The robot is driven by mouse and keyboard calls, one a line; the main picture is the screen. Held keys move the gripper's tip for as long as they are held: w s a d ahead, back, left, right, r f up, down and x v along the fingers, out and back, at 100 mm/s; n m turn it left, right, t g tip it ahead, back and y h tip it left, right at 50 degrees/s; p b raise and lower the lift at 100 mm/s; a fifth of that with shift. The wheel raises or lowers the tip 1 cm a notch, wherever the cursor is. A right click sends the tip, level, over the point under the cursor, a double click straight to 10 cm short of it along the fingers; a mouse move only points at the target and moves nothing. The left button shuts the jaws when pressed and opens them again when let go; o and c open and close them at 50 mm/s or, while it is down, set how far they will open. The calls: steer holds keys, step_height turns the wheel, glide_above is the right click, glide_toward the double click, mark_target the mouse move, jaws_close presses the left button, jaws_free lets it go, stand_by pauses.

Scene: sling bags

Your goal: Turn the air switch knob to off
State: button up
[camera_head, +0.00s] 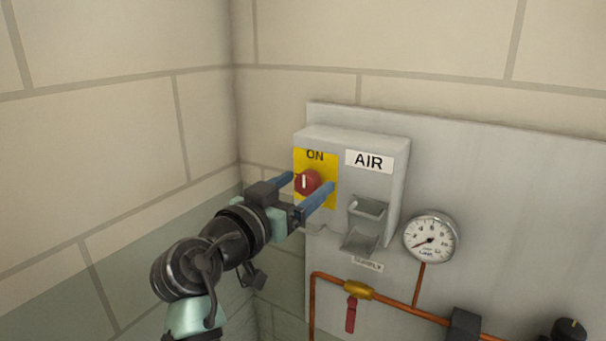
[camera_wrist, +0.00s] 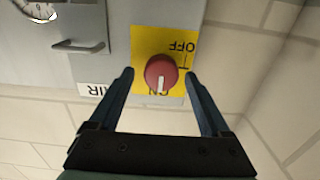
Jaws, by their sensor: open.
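The red air switch knob (camera_head: 307,182) sits on a yellow plate (camera_head: 328,197) on the grey AIR box (camera_head: 385,201). In the head view its white mark stands upright toward ON. The knob (camera_wrist: 161,72) also shows in the wrist view, upside down, with its mark pointing at ON and the OFF label on the opposite side. My gripper (camera_head: 308,189) is open, with its two blue fingers on either side of the knob. In the wrist view the gripper (camera_wrist: 159,76) has a visible gap between each finger and the knob.
A metal bracket (camera_head: 361,240) sticks out of the box right of the knob. A pressure gauge (camera_head: 431,238) and copper pipe (camera_head: 390,304) with a red-handled valve (camera_head: 351,312) are on the grey panel (camera_head: 500,190). A block wall corner stands close on the left.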

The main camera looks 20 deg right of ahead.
steer(key=shift+w+d, duration=0.15)
steer(key=shift+w, duration=0.05)
jaws_close()
stand_by(0.4)
